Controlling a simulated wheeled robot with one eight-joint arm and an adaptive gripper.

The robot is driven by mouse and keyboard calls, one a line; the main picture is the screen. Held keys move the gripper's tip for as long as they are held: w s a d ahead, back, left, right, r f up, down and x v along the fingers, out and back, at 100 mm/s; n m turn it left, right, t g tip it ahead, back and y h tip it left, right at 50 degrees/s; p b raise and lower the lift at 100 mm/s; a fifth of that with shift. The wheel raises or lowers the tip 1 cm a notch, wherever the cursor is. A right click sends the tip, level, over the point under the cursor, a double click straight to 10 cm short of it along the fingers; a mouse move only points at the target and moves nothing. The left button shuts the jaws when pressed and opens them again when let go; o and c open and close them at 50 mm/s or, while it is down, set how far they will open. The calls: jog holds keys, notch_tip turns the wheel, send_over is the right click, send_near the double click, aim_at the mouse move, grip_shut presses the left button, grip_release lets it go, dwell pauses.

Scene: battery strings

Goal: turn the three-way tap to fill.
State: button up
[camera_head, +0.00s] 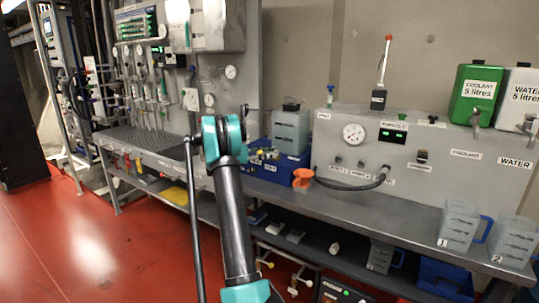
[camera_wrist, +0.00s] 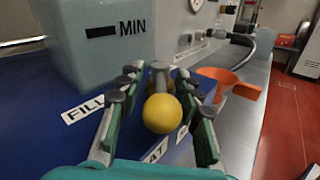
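The three-way tap's lever ends in a yellow ball knob (camera_wrist: 162,114) in the wrist view, with a grey stem behind it. It stands at the face of a blue box (camera_wrist: 50,150). A FILL label (camera_wrist: 82,110) lies left of the knob; other labels below and right are partly hidden. My gripper (camera_wrist: 158,78) has one finger on each side of the knob and stem, with visible gaps, so it is open around them. In the head view the blue box (camera_head: 285,166) is on the bench, and my arm hides most of my gripper.
A translucent tank (camera_wrist: 95,40) marked MIN sits on the blue box. An orange funnel (camera_wrist: 232,82) is close to the right of my fingers. A dark hose (camera_head: 350,186) runs from the grey panel (camera_head: 430,150). Two jugs (camera_head: 458,228) stand at the bench's right end.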

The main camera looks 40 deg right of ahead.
jog(key=v, duration=1.2)
jog(key=shift+w, duration=0.1)
jog(key=s+a+f+m+t+y, duration=0.3)
jog(key=s+a+f+t+y, duration=0.1)
jog(key=s+a, duration=0.8)
jog(key=s+a+f+m+t+y, duration=0.3)
jog(key=s+a+f+y, duration=0.3)
jog(key=s+a, duration=0.6)
jog(key=s+a+f+m+t+y, duration=0.4)
jog(key=s+a+f, duration=0.4)
jog(key=s+a, duration=0.3)
jog(key=s+t+y, duration=0.1)
jog(key=s, duration=0.2)
jog(key=shift+s+a+f+t+y, duration=0.2)
jog(key=shift+a+t+y, duration=0.1)
jog(key=shift+a+y, duration=0.1)
